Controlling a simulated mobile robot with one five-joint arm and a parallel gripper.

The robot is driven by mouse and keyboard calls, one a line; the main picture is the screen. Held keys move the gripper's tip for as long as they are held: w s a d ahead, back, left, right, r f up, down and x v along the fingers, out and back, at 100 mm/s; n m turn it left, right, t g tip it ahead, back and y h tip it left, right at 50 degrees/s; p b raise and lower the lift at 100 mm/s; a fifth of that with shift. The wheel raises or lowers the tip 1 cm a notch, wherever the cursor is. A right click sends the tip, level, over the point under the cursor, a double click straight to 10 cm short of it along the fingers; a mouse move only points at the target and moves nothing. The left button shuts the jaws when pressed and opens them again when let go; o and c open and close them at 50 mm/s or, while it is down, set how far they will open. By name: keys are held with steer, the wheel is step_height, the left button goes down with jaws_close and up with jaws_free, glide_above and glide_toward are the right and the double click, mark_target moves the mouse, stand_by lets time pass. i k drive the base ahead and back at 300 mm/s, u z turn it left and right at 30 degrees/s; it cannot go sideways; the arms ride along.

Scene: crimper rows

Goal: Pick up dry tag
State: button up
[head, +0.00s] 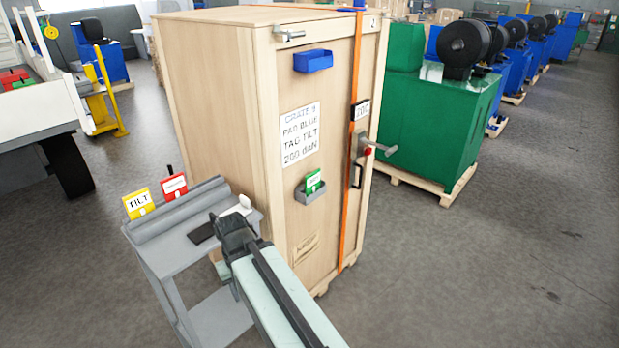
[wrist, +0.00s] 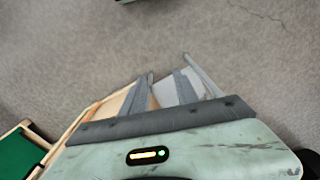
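A yellow tag reading TILT (head: 138,203) stands upright in the slotted bar at the back of a small grey stand (head: 165,258). A red tag (head: 173,187) stands beside it, its word too small to read. A green tag (head: 314,182) sits in a grey holder (head: 310,194) on the wooden crate's front; its word is also unreadable. I cannot tell which tag is the dry one. My gripper (head: 232,222) is over the right part of the stand, apart from the tags. In the wrist view my gripper (wrist: 163,75) shows two spread fingers with nothing held between them.
The tall crate (head: 220,110) stands right of the stand, with an orange strap, a blue bin (head: 313,61) and a protruding handle (head: 378,147). Green and blue machines (head: 430,120) line the right. Floor at right is clear.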

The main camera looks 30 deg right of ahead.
mark_target(312, 181)
steer(key=i, duration=1.15)
steer(key=u, duration=0.05)
